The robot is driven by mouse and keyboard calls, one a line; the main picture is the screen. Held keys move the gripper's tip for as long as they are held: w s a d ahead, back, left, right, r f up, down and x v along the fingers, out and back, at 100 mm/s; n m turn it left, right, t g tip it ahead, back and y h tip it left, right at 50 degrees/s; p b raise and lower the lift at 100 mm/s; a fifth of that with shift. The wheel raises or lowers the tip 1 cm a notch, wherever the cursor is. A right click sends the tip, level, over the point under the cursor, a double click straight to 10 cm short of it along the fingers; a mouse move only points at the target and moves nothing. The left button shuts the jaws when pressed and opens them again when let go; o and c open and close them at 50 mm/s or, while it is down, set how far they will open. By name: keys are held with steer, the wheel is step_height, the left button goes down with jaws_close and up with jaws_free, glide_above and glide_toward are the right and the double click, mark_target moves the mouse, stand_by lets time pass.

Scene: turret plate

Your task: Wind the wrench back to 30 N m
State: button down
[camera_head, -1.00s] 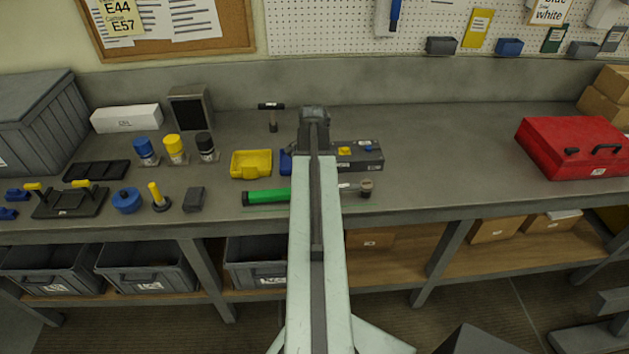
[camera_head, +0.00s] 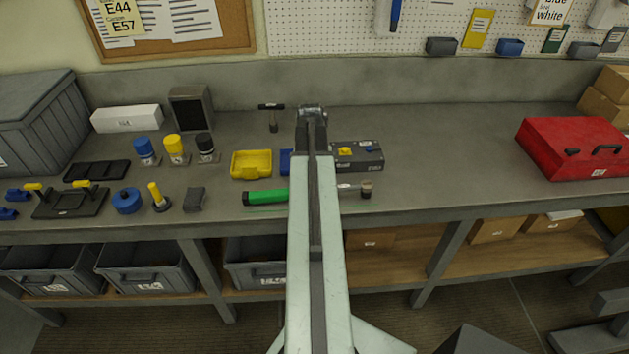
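The torque wrench lies along the front of the bench, with its green handle (camera_head: 266,197) at the left. A short shaft end and a dark socket end (camera_head: 366,189) show to the right of my arm. My arm hides the middle of the wrench. The scale on the wrench is too small to read. My arm reaches up the picture across the bench, ending in a dark joint near the back. My gripper's fingers do not show, so I cannot tell whether they touch the wrench.
A yellow tray (camera_head: 251,164) and a dark grey box (camera_head: 358,156) lie just behind the wrench. A red toolbox (camera_head: 572,148) is at the right. The bench between the grey box and toolbox is clear.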

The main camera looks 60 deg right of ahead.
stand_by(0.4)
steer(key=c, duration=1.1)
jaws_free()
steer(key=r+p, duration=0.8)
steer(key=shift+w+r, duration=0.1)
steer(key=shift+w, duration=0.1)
